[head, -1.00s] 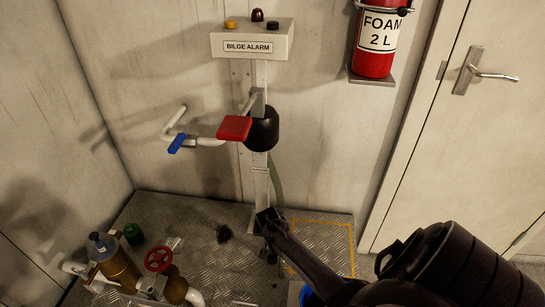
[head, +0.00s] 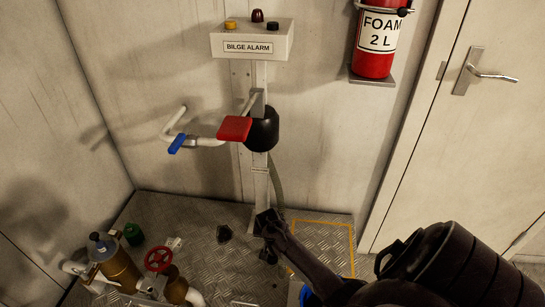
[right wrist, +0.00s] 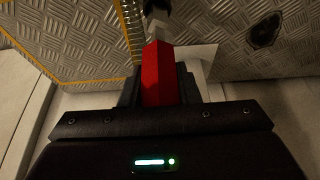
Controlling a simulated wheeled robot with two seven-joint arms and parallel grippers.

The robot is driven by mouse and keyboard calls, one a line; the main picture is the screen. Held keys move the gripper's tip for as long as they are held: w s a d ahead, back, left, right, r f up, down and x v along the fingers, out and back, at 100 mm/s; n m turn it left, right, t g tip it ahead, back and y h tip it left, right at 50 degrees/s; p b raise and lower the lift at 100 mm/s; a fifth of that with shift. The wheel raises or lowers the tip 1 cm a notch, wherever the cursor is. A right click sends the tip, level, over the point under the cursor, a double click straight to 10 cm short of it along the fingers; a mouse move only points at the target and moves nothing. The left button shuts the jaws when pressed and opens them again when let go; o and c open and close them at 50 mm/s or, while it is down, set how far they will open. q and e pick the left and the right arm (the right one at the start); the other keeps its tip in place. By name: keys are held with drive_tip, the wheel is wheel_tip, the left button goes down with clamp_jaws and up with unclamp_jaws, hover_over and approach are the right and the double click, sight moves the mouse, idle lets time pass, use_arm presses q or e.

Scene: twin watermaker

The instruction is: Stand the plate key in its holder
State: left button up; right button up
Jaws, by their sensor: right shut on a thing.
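In the right wrist view, a red bar-shaped thing (right wrist: 158,75), which looks like the plate key's handle, sits between the dark fingers of my right gripper (right wrist: 160,88). A grey and black end shows beyond it at the top edge. In the head view my right gripper (head: 268,224) is low, in front of the foot of the white post. The red part is hidden there. I cannot make out the holder for sure. My left gripper is not in view.
Pipework with a red wheel (head: 158,260) stands at lower left. A yellow outline (head: 335,223) marks floor at right.

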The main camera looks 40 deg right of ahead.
drive_tip(key=shift+f+b, duration=1.45)
drive_tip(key=shift+f, duration=0.6)
drive_tip(key=o, duration=0.9)
drive_tip(key=p+v, duration=0.3)
drive_tip(key=v, duration=0.4)
drive_tip(key=shift+r, duration=0.35)
drive_tip(key=shift+a, duration=0.15)
